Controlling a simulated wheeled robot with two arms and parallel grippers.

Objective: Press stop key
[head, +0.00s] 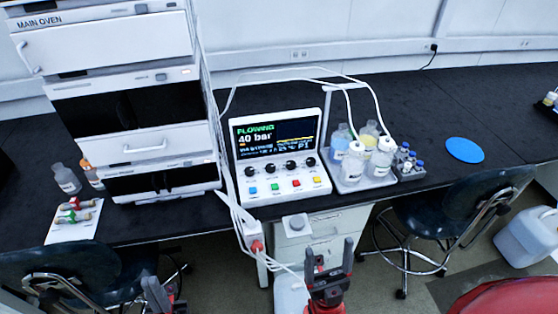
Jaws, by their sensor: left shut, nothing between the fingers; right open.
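The control unit (278,158) stands on the black bench right of the oven stack. Its screen (275,135) is lit and reads "FLOWING" and "40 bar". Below a row of dark knobs sit a blue key (253,191), a green key (275,188), a red key (296,183) and a yellow key (317,180). Their labels are too small to read. My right gripper (329,252) is open and empty, low in the view, below and in front of the unit. My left gripper (161,291) is shut and empty at the bottom edge, left of the unit. Neither touches a key.
Solvent bottles (381,158) with tubing stand in a tray right of the unit, beside small vials (405,160). A blue disc (465,150) lies further right. White cables hang over the bench edge left of the unit. Chairs (445,207) stand before the bench.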

